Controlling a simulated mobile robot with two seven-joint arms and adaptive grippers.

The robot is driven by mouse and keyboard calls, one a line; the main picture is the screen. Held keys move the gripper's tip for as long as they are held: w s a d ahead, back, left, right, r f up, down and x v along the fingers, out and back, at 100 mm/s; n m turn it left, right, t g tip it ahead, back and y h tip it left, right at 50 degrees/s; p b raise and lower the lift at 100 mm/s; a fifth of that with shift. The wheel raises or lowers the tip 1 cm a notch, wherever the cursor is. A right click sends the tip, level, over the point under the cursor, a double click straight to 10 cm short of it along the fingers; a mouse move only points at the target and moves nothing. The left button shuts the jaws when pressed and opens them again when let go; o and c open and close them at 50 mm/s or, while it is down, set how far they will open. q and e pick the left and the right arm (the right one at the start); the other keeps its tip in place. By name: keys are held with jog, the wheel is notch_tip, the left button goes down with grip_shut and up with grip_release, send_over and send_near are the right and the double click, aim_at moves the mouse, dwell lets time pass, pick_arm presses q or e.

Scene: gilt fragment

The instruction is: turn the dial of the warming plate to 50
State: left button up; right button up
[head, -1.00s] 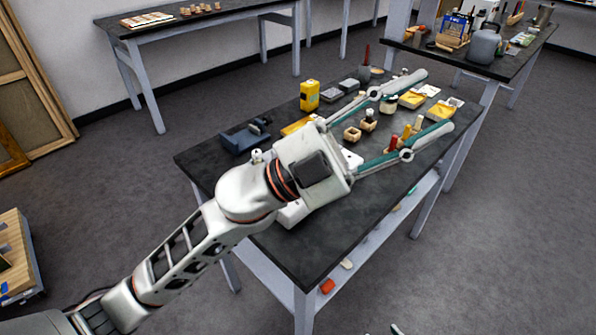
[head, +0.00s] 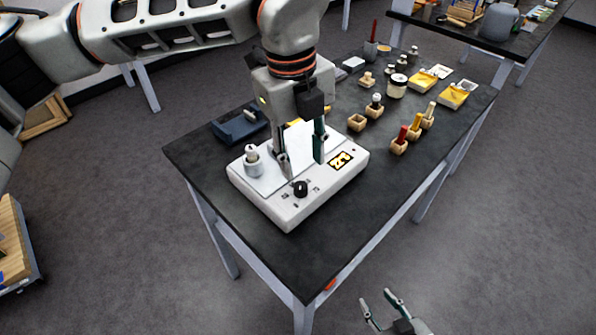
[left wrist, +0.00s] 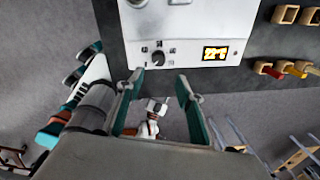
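The warming plate (head: 285,208) is a white box near the table's front left corner, with a pale top, a black dial (head: 300,188) and a lit display (head: 341,160). In the left wrist view the dial (left wrist: 158,58) has small marks around it, and the display (left wrist: 216,53) seems to read 22. My left gripper (head: 302,166) points down over the plate, fingers apart and empty, just behind the dial in the head view. I cannot tell whether it touches the plate. My right gripper (head: 376,297) is open and empty, low in front of the table.
A small jar (head: 252,167) stands on the plate's left corner. Wooden holders with coloured sticks (head: 413,131), a lidded jar (head: 397,86) and yellow packets (head: 453,95) stand to the right. The table's front right is bare.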

aim_at(300, 185)
pick_arm(q)
jog(key=shift+w+a+r, duration=0.15)
jog(key=shift+w+a, duration=0.2)
jog(key=shift+a, duration=0.05)
jog(key=shift+a+f+y, duration=0.1)
jog(key=shift+f+y, duration=0.15)
jog(key=shift+y, duration=0.05)
jog(key=f, duration=0.7)
jog(key=shift+w+d+f, duration=0.1)
jog(key=shift+d, duration=0.2)
grip_shut()
